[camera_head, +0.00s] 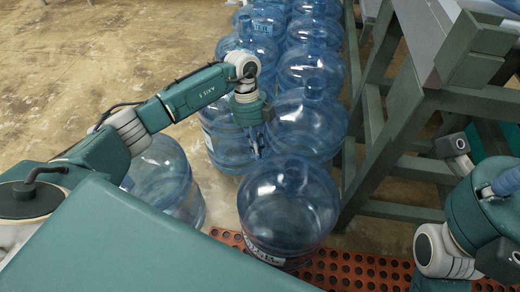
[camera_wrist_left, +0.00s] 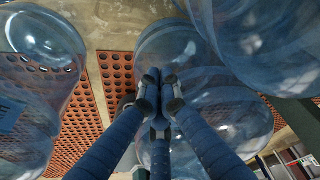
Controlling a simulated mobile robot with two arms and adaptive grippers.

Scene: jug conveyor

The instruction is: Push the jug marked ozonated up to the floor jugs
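Large clear blue jugs stand on the floor; I cannot read which is marked ozonated. The nearest jug (camera_head: 290,205), with a partly visible label, stands at the orange mat in front. Another jug (camera_head: 168,182) stands to the left, partly behind my arm. My left gripper (camera_head: 258,150) points down between the nearest jug and the grouped floor jugs (camera_head: 305,125). Its fingers (camera_wrist_left: 160,92) are together, with nothing seen between them; a jug (camera_wrist_left: 195,70) shows behind them in the wrist view. I cannot tell whether they touch it. My right gripper (camera_head: 503,184) is cut off at the right edge.
The floor jugs stand in two rows running back along a green metal frame (camera_head: 395,130) on the right. The orange perforated mat (camera_head: 350,268) lies in front. Bare concrete floor (camera_head: 100,60) is open at the back left.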

